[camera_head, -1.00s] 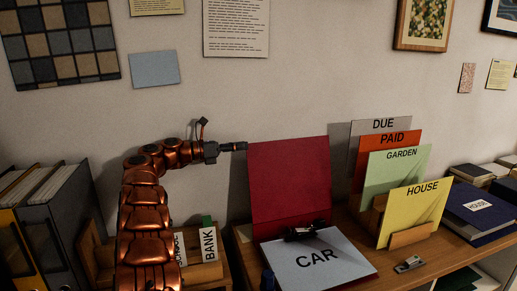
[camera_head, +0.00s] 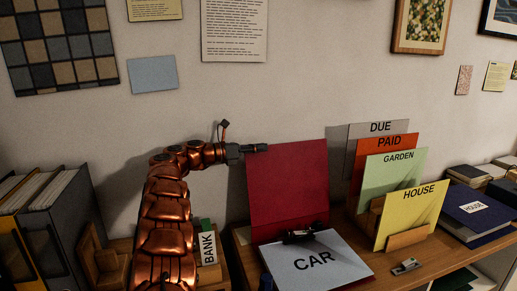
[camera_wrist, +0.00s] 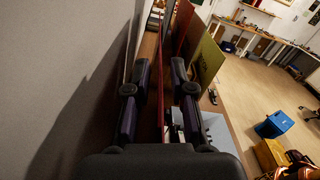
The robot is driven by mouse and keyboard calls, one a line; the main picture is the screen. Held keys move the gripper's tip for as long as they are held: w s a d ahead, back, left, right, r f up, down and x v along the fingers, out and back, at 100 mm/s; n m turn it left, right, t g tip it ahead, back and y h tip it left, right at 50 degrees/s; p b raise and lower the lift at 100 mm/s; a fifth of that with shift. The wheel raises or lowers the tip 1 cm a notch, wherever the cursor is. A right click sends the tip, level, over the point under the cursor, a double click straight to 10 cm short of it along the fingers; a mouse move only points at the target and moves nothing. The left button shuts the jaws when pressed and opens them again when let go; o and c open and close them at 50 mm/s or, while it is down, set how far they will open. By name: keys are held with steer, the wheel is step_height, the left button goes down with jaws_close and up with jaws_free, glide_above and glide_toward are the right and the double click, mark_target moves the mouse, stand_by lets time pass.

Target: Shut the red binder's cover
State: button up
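The red binder lies open on the wooden shelf, its red cover (camera_head: 288,185) standing up and leaning back near the wall. A pale sheet marked CAR (camera_head: 318,262) lies in its flat half, with a dark ring mechanism (camera_head: 305,234) at the hinge. My gripper (camera_head: 258,148) is at the cover's upper left edge. In the wrist view my gripper (camera_wrist: 158,95) is open, its two dark fingers apart. The red cover (camera_wrist: 160,70) shows edge-on as a thin strip between them. I cannot tell whether either finger touches it.
Upright cards DUE, PAID, GARDEN and HOUSE (camera_head: 410,215) stand right of the binder. A stapler-like item (camera_head: 406,267) lies in front of them. A blue HOUSE binder (camera_head: 478,214) is further right. Grey (camera_head: 65,225) and yellow folders and a BANK box (camera_head: 208,248) are left.

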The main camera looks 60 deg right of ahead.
jaws_close()
stand_by(0.3)
steer(key=shift+a+b, duration=0.1)
steer(key=shift+b, duration=0.25)
steer(key=shift+s+a+f+b, duration=0.1)
steer(key=shift+b, duration=0.2)
steer(key=s+a+m+b, duration=0.1)
steer(key=b, duration=0.3)
steer(key=shift+s+a+b, duration=0.2)
steer(key=shift+b, duration=0.15)
steer(key=s+a+f+m+b, duration=0.1)
steer(key=s+a+m+b, duration=0.3)
steer(key=b, duration=1.1)
steer(key=s+a+f+m+b, duration=0.2)
steer(key=s+a+m+b, duration=0.3)
steer(key=s+a+b, duration=0.5)
steer(key=a+b, duration=0.1)
steer(key=b, duration=0.4)
steer(key=shift+s+f, duration=0.15)
steer(key=shift+f, duration=0.15)
steer(key=shift+a+b, duration=0.15)
steer(key=shift+b, duration=0.15)
